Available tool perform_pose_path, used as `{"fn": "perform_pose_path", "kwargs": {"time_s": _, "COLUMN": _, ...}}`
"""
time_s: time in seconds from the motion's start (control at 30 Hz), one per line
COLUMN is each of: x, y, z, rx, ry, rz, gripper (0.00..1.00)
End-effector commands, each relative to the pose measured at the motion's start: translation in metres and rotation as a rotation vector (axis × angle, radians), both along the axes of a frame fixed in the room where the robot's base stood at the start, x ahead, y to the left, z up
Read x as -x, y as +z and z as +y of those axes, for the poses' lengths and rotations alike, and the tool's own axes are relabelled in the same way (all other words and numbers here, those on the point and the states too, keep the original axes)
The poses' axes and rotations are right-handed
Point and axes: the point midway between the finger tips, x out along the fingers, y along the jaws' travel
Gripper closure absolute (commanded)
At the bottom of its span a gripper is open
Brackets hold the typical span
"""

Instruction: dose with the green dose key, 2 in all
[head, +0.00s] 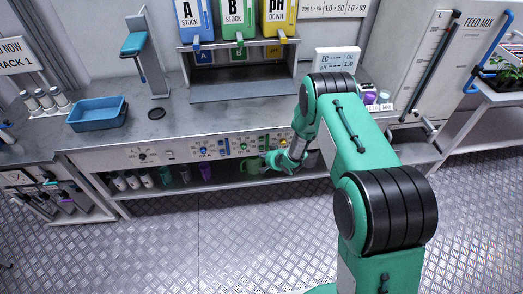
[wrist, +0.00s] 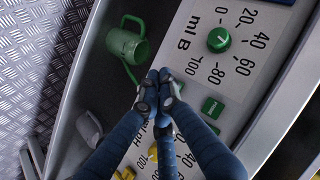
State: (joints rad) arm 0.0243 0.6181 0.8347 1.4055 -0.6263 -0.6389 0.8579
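In the wrist view a green square key (wrist: 212,107) with small lettering sits on the white panel, below the green dial (wrist: 219,39) of the "ml B" scale. A second green patch, partly hidden by a finger, shows just below the key. My gripper (wrist: 158,80) has its dark fingertips together, with nothing seen between them. In the picture the tips lie left of the key, apart from it, near the panel's edge. In the head view my gripper (head: 279,160) is in front of the dosing panel, right of the green dial (head: 243,147).
A green jug (wrist: 128,42) stands on the shelf below the panel, close to my fingertips. The head view shows blue, green (head: 238,15) and yellow stock containers above the bench, and a blue tray (head: 96,114) at left. The floor in front is clear.

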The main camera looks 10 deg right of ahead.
Motion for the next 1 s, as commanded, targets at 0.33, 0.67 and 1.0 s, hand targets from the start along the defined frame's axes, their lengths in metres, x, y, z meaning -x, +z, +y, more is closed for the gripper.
{"fn": "perform_pose_path", "kwargs": {"time_s": 0.33, "x": -0.017, "y": 0.0, "z": 0.0, "rx": 0.001, "ry": -0.001, "rz": 0.0, "gripper": 1.0}}
{"fn": "perform_pose_path", "kwargs": {"time_s": 0.67, "x": -0.018, "y": 0.0, "z": 0.0, "rx": 0.001, "ry": -0.001, "rz": 0.0, "gripper": 1.0}}
{"fn": "perform_pose_path", "kwargs": {"time_s": 1.0, "x": -0.018, "y": 0.0, "z": 0.0, "rx": 0.001, "ry": -0.001, "rz": 0.0, "gripper": 1.0}}
